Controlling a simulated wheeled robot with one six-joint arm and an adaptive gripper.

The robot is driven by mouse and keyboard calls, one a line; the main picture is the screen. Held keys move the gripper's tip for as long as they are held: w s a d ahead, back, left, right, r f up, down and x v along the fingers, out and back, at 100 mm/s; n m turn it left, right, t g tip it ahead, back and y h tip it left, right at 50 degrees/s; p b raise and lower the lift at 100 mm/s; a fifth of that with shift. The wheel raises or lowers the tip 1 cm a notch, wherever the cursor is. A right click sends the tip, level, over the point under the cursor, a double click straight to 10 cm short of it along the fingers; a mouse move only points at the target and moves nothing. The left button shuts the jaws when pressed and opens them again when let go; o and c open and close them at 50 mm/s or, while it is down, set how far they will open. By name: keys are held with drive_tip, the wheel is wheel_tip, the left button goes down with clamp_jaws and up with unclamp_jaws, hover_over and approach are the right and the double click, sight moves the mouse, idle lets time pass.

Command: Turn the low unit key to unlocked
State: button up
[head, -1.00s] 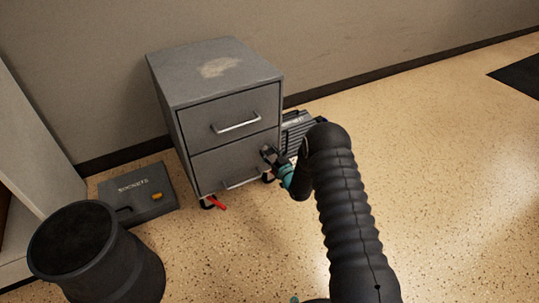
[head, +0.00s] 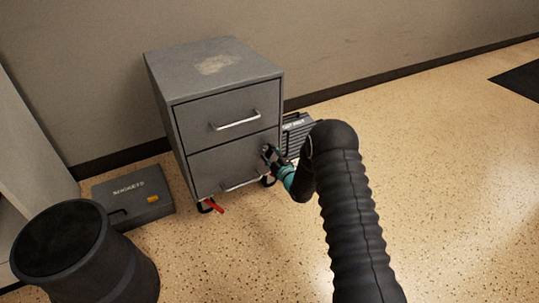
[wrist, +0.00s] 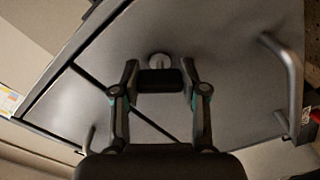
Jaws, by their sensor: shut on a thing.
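The low unit is a grey metal two-drawer cabinet (head: 208,118) standing against the wall. My gripper (head: 268,153) is at the upper right of its lower drawer front. In the wrist view my gripper (wrist: 160,75) is shut on the key, with a finger on either side. A small round metal lock face (wrist: 159,60) shows just beyond the fingertips. The cabinet looks rolled to a diagonal in the wrist view.
Bar handles cross both drawers; the lower one (head: 241,183) is close to my gripper. A red lever (head: 215,207) sticks out at the cabinet's foot. A grey case (head: 135,196) and a black bin (head: 75,255) stand left. A ribbed case (head: 296,133) is behind right. Floor at right is clear.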

drive_tip(key=n, duration=0.6)
drive_tip(key=shift+n, duration=0.3)
idle(0.4)
drive_tip(key=o, duration=1.2)
drive_tip(key=shift+a, duration=0.1)
drive_tip(key=shift+c, duration=0.2)
drive_tip(key=v, duration=1.2)
